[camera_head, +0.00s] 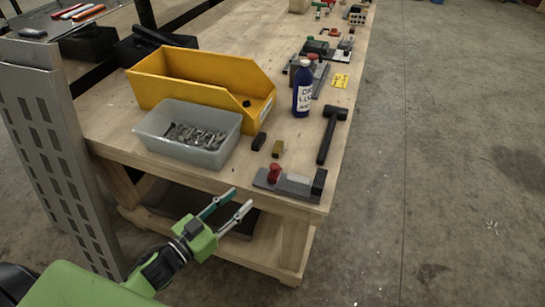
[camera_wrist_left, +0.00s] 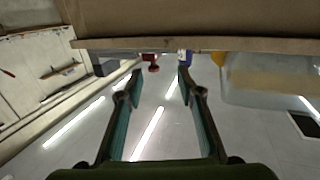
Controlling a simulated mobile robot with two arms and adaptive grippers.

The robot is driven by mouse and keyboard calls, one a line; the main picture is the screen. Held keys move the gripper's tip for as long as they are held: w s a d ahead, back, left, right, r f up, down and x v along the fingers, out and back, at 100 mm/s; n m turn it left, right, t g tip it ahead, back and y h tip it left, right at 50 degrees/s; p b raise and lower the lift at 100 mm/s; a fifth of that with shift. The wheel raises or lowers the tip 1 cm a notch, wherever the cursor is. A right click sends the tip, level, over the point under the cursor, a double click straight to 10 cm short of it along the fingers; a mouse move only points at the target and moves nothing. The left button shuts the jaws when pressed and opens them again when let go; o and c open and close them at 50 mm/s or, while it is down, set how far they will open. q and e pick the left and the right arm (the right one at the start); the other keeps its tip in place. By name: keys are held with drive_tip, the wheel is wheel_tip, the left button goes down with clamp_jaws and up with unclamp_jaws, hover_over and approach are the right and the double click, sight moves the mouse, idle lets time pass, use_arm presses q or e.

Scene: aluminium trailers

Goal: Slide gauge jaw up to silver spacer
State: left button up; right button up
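The gauge (camera_head: 290,184) lies at the bench's near right corner, a dark flat base with a red-knobbed jaw (camera_head: 274,172) at its left and a black block (camera_head: 319,182) at its right end. A silver spacer (camera_head: 297,180) sits between them, with a small visible gap to the red-knobbed part. My left gripper (camera_head: 241,198) is open and empty, in front of the bench's near edge, left of and short of the gauge. The left wrist view appears upside down; the red knob (camera_wrist_left: 151,63) shows between the open fingers (camera_wrist_left: 160,76). My right gripper is not in view.
A grey bin of metal parts (camera_head: 190,150), a yellow bin (camera_head: 160,92), a blue bottle (camera_head: 303,90) and a black hammer (camera_head: 331,135) stand or lie behind the gauge. The bench's near edge (camera_head: 210,182) lies close to my gripper.

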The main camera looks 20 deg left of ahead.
sight(272, 169)
use_arm(q)
drive_tip(key=shift+m+h, duration=0.3)
drive_tip(key=shift+h, duration=0.1)
drive_tip(key=w+d+r+p, duration=0.1)
drive_tip(key=w+d, duration=0.1)
drive_tip(key=w, duration=0.2)
drive_tip(key=w+d+r+p, duration=0.1)
drive_tip(key=w+d, duration=0.1)
drive_tip(key=w, duration=0.2)
drive_tip(key=w+d+r, duration=0.1)
drive_tip(key=w+d, duration=0.1)
drive_tip(key=w, duration=0.2)
drive_tip(key=shift+d+r+p, duration=0.25)
drive_tip(key=shift+p, duration=0.15)
drive_tip(key=shift+w+d, duration=0.2)
drive_tip(key=shift+w, duration=0.1)
